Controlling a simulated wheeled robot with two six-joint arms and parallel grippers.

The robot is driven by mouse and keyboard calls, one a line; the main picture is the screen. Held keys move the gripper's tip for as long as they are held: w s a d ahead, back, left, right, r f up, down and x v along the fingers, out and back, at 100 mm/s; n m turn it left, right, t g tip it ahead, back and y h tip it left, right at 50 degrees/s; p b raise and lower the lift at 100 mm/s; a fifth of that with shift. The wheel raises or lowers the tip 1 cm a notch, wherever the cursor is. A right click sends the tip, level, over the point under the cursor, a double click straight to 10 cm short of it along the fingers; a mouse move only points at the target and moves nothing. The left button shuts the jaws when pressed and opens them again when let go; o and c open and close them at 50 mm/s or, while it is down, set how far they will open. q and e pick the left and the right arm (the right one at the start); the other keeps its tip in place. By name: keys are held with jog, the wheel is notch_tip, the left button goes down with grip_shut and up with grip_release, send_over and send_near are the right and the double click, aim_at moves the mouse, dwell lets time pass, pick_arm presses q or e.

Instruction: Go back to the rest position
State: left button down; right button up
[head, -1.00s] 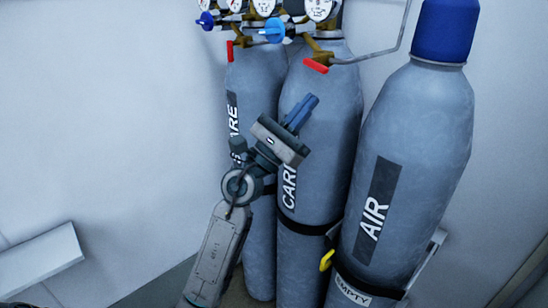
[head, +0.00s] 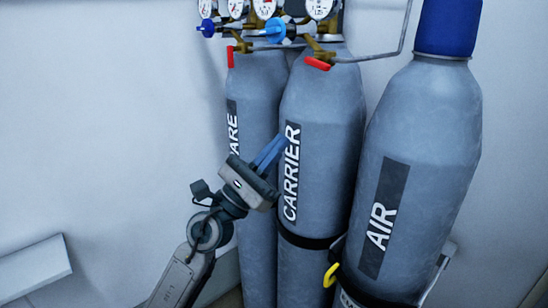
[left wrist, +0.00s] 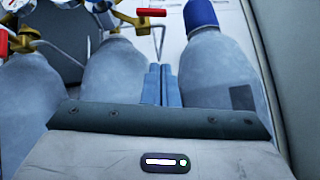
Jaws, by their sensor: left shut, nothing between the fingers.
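My left gripper (head: 270,153) is in front of the cylinders in the head view, its two blue fingers together and empty. The arm comes up from the bottom left, and the fingers point up and to the right, overlapping the left edge of the carrier cylinder (head: 318,130). In the left wrist view the blue fingers (left wrist: 160,85) stand side by side, shut, with nothing between them. Whether they touch a cylinder cannot be told. My right gripper is not in view.
A grey spare-labelled cylinder (head: 250,95) stands at the left, and the AIR cylinder (head: 425,130) with a blue cap (head: 448,28) at the right. Gauges (head: 264,8) and red-handled valves (head: 318,63) sit above. A black strap (head: 302,239) rings the carrier cylinder.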

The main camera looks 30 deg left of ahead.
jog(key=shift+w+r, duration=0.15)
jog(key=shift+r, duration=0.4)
